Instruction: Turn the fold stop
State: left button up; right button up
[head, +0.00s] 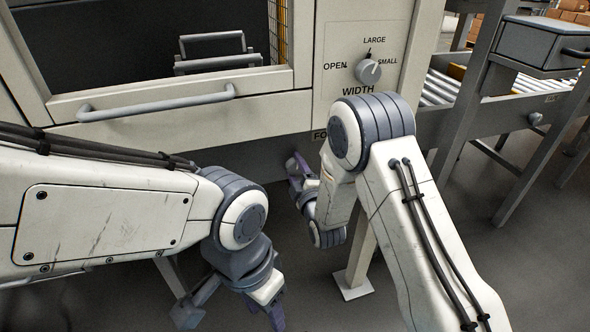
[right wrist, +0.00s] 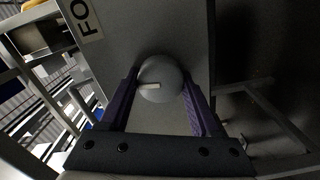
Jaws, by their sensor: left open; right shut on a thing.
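The fold stop knob (right wrist: 163,72) shows in the right wrist view as a round grey dial with a pale pointer mark. The mark points left in that view. My right gripper (right wrist: 160,90) is shut on the knob, with a purple finger on each side. In the head view my right gripper (head: 299,177) is low under the machine's front, and my arm hides the knob. My left gripper (head: 267,303) is open and empty, low at the bottom centre.
A width knob (head: 368,71) marked OPEN, LARGE and SMALL is on the machine's panel. A long grey handle (head: 155,105) crosses the front at left. A roller conveyor (head: 440,88) and a grey box (head: 540,45) stand at right. Grey floor lies below.

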jog(key=shift+f+n, duration=0.1)
jog(key=shift+n, duration=0.5)
jog(key=o, duration=1.4)
jog(key=v, duration=1)
jog(key=shift+s+p, duration=0.25)
jog(key=shift+p, duration=0.15)
